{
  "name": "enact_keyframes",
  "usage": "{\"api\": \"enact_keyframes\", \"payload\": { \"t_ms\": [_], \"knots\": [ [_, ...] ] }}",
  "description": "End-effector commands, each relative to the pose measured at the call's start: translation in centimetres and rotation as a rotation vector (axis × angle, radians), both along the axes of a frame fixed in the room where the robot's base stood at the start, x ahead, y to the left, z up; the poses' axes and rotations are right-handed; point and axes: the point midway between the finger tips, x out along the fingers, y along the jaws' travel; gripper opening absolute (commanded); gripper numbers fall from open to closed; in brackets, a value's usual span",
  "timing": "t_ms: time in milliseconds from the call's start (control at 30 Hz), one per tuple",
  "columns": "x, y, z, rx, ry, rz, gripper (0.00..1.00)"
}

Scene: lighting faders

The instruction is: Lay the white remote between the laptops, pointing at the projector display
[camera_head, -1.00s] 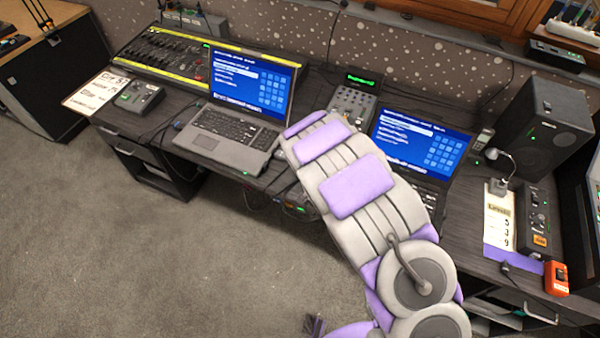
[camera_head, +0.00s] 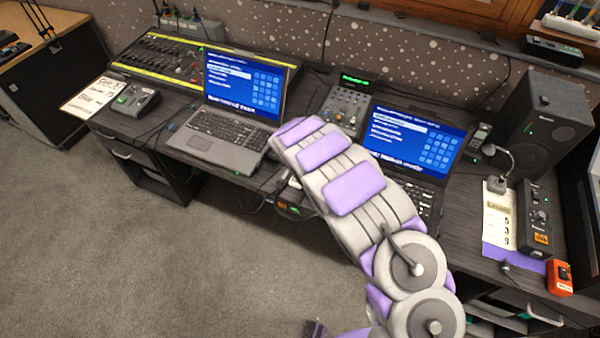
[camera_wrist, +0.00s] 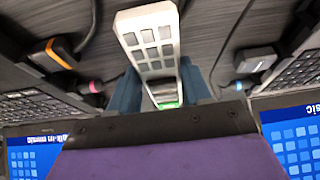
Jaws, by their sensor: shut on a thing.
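The white remote (camera_wrist: 151,42), with grey keys, is in my gripper (camera_wrist: 160,88) in the wrist view. The blue-grey fingers are on both sides of its lower part, and a green light glows at its near end. In the head view my arm hides the gripper; a small white piece (camera_head: 294,182) shows beside the arm, perhaps the remote. The left laptop (camera_head: 205,143) and the right laptop (camera_head: 428,148) stand open with blue screens, one each side of my arm. A small green-lit display (camera_head: 356,80) stands behind, between them; I cannot tell if it is the projector display.
A mixing desk (camera_head: 160,65) and small grey box (camera_head: 136,100) are on the left. A handset (camera_head: 480,136), speaker (camera_head: 552,118) and fader box (camera_head: 537,215) are on the right. A knobbed panel (camera_head: 347,105) stands behind.

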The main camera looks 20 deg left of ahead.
Motion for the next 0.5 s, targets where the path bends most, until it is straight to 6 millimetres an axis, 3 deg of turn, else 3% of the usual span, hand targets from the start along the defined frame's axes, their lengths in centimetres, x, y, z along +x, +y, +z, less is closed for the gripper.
{"api": "enact_keyframes", "payload": {
  "t_ms": [33,100,333,367,500],
  "knots": [
    [-0.05,0.23,-1.27,-0.002,0.002,0.002,0.14],
    [-0.05,0.55,-1.96,-0.007,0.002,0.002,0.14],
    [-0.05,0.95,-1.96,-0.011,0.000,0.001,0.14],
    [-0.05,0.90,-1.94,-0.011,0.000,0.001,0.50],
    [-0.03,0.65,-1.88,-0.006,0.001,0.003,0.64]
  ]
}}
